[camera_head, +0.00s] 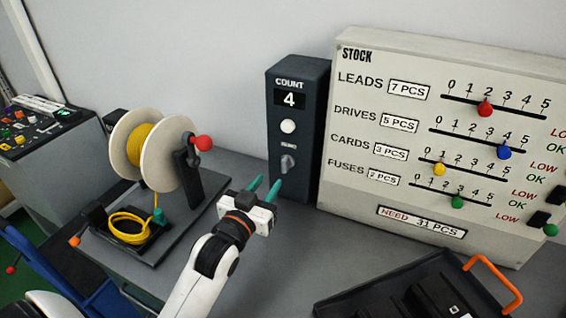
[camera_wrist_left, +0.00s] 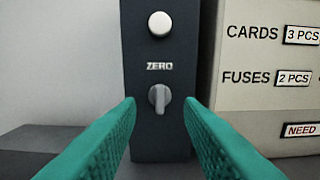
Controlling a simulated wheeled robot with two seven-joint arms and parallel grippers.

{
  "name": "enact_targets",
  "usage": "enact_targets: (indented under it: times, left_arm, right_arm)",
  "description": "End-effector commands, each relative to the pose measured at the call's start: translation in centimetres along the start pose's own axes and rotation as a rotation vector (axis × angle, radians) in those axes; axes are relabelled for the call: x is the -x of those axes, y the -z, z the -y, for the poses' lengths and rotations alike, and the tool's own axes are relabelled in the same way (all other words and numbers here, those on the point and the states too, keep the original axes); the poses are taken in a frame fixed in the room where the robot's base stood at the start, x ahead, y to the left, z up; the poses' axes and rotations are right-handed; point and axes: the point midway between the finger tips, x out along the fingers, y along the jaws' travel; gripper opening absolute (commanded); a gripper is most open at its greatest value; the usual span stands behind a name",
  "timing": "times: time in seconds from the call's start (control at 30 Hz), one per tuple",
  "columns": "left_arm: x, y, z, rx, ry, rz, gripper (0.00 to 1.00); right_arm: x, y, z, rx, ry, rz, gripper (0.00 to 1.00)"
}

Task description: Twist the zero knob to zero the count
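The zero knob (camera_head: 287,163) is a small grey knob low on the front of the dark count box (camera_head: 310,110). Its display (camera_head: 290,99) reads 4, with a white round button (camera_head: 288,126) below it. In the left wrist view the knob (camera_wrist_left: 159,97) sits under the word ZERO, its grip bar close to upright. My left gripper (camera_head: 264,188) is open, its two teal fingers pointing at the box. In the wrist view the fingers (camera_wrist_left: 160,112) lie left and right of the knob, apart from it and short of it. My right gripper is not in view.
A stock board (camera_head: 385,195) with coloured sliders stands right of the count box. A spool (camera_head: 140,150) of yellow cord with a red-knobbed crank stands at the left. A dark tray (camera_head: 340,305) with an orange handle lies at the front right. The grey bench before the box is clear.

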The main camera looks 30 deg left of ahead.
Motion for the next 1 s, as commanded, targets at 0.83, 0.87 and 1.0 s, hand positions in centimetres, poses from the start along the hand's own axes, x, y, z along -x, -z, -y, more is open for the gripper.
enact_targets:
  times: [0.83, 0.87, 1.0]
  left_arm:
    - [-9.0, 0.0, 0.0, -0.001, 0.000, 0.000, 0.34]
    - [-9.0, 0.0, 0.0, -0.001, 0.000, 0.000, 0.34]
    - [-9.0, 0.0, 0.0, 0.000, 0.000, 0.000, 0.11]
  right_arm:
    - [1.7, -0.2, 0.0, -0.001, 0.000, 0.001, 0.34]
    - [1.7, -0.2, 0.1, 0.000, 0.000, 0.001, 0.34]
    - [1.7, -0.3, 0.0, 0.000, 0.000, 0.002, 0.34]
